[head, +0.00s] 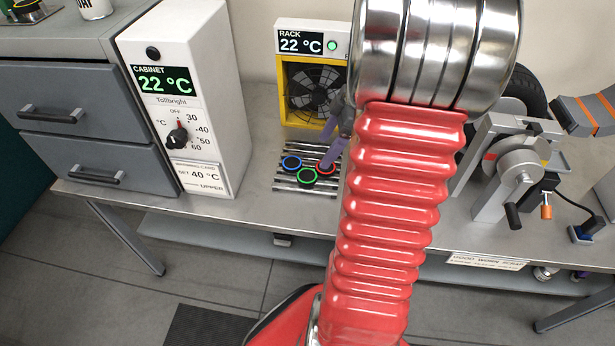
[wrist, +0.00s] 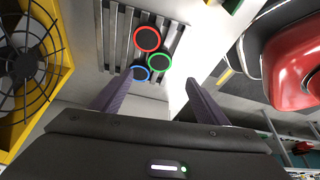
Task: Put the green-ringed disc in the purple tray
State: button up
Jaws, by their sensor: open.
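The green-ringed disc (head: 307,176) has a dark face and lies on a slatted metal rack (head: 284,183), between a blue-ringed disc (head: 291,162) and a red-ringed disc (head: 326,168). In the wrist view the green-ringed disc (wrist: 159,62) appears between the red-ringed disc (wrist: 147,39) and the blue-ringed disc (wrist: 140,73), close to both. My gripper (wrist: 160,80) has two purple fingers spread apart with nothing held. Its fingers point toward the rack and discs; in the head view my arm hides part of it. I see no purple tray in either view.
A yellow-framed fan (head: 312,90) stands behind the rack and shows close at left in the wrist view. A white cabinet (head: 190,100) stands left of the rack. A metal clamp with a crank (head: 513,170) and a black tyre (head: 522,92) are at right. Bare bench (head: 255,165) lies between cabinet and rack.

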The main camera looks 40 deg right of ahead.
send_over(308, 175)
jog(key=s+d, duration=0.2)
notch_tip(308, 175, down, 5)
jog(key=shift+f, duration=0.2)
jog(key=shift+x, duration=2.65)
jog(key=shift+c, duration=0.6)
jog(key=c, duration=1.1)
jog(key=shift+r, duration=0.1)
notch_tip(308, 175, up, 10)
